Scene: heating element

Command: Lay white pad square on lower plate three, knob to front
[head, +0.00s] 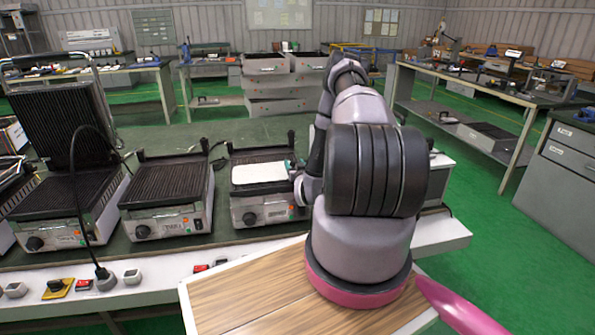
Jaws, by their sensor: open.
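The white pad (258,173) lies on the ribbed dark plate (257,155) of the grill at the right of the row, toward the plate's front half. Its edges look roughly in line with the plate. A front knob (249,218) shows on that grill's casing; I cannot make out a knob on the pad itself. My gripper (293,167) is at the pad's right edge, open, partly hidden behind my arm. A small teal part shows there. I cannot tell whether the fingers touch the pad.
A middle grill (167,185) with a bare plate and a left grill (60,193) with its ribbed lid raised stand beside it. A black cable (92,215) runs down to the bench front, where switches and sockets sit.

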